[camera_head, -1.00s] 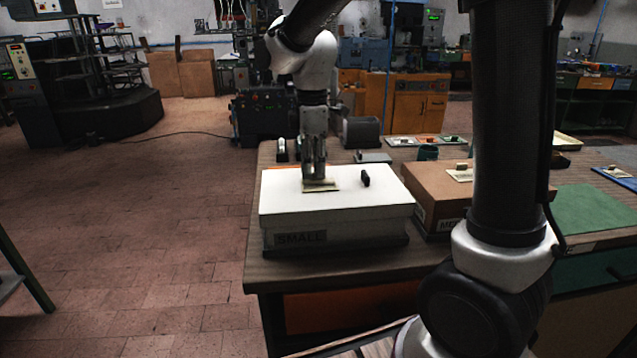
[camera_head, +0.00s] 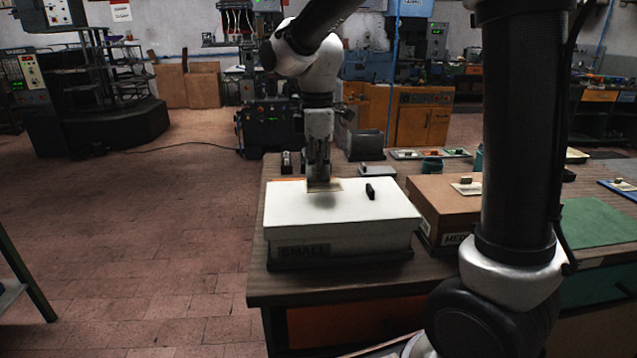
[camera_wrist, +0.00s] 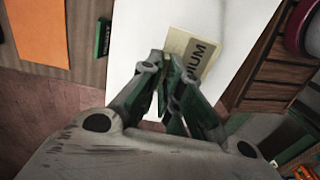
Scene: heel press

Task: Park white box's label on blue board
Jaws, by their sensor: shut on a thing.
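The white box (camera_head: 345,235) stands on the table, with "SMALL" on its front and a white lid. My gripper (camera_head: 319,180) is above the lid and shut on a cream label (camera_head: 328,187). A shadow on the lid beneath shows the label held slightly above it. In the wrist view the label (camera_wrist: 190,52) reads "...IUM"; its rest is hidden by the fingers (camera_wrist: 168,92). A small black piece (camera_head: 370,191) stands on the lid, right of the label. The blue board (camera_head: 607,186) lies at the far right, cut by the picture edge, with a pale piece on it.
A brown box (camera_head: 432,206) with a cream label (camera_head: 466,188) on top stands right of the white box. A green mat (camera_head: 592,225) lies farther right. A tray of small items (camera_head: 430,154) is behind. My arm column hides part of the table.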

